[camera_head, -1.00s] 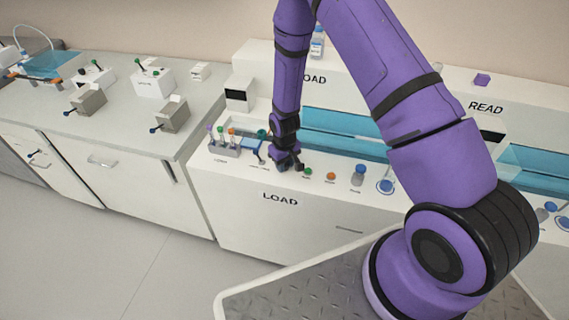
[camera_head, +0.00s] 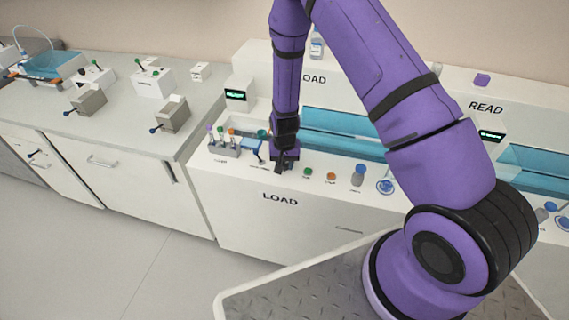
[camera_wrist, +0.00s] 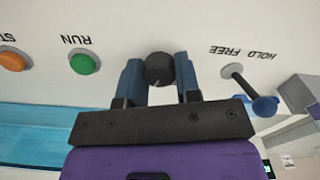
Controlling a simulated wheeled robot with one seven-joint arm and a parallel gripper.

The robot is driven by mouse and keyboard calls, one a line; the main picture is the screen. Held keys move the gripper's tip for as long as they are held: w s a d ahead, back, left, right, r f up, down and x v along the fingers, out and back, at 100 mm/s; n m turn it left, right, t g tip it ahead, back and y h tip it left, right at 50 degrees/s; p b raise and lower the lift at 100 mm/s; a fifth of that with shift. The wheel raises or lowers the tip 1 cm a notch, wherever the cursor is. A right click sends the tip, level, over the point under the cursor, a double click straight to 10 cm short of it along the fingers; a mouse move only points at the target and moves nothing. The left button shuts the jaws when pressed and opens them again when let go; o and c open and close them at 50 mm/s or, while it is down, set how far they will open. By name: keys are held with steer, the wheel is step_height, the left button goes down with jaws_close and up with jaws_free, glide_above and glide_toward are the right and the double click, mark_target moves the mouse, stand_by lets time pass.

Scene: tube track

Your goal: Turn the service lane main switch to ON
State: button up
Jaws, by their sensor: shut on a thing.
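A dark rotary knob (camera_wrist: 160,69), which looks like the main switch, sits on the white LOAD panel (camera_head: 235,185). My gripper (camera_wrist: 159,77) is shut on this knob, with one blue finger on each side. In the head view my gripper (camera_head: 284,164) is down at the panel, left of the green button, and hides the knob. Any ON or OFF label by the knob is hidden or out of view. The small LOAD display (camera_head: 237,95) and the READ display (camera_head: 491,135) show lit green characters.
A green RUN button (camera_wrist: 84,62) and an orange button (camera_wrist: 13,61) are beside the knob. A HOLD/FREE lever with a blue ball (camera_wrist: 264,106) is on its other side. A tube rack (camera_head: 224,148) stands left of my gripper.

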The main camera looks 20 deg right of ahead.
mark_target(285, 164)
stand_by(0.4)
steer(key=o, duration=0.9)
steer(key=shift+o, duration=0.2)
steer(key=shift+r, duration=0.15)
step_height(285, 164, up, 11)
steer(key=shift+f, duration=0.2)
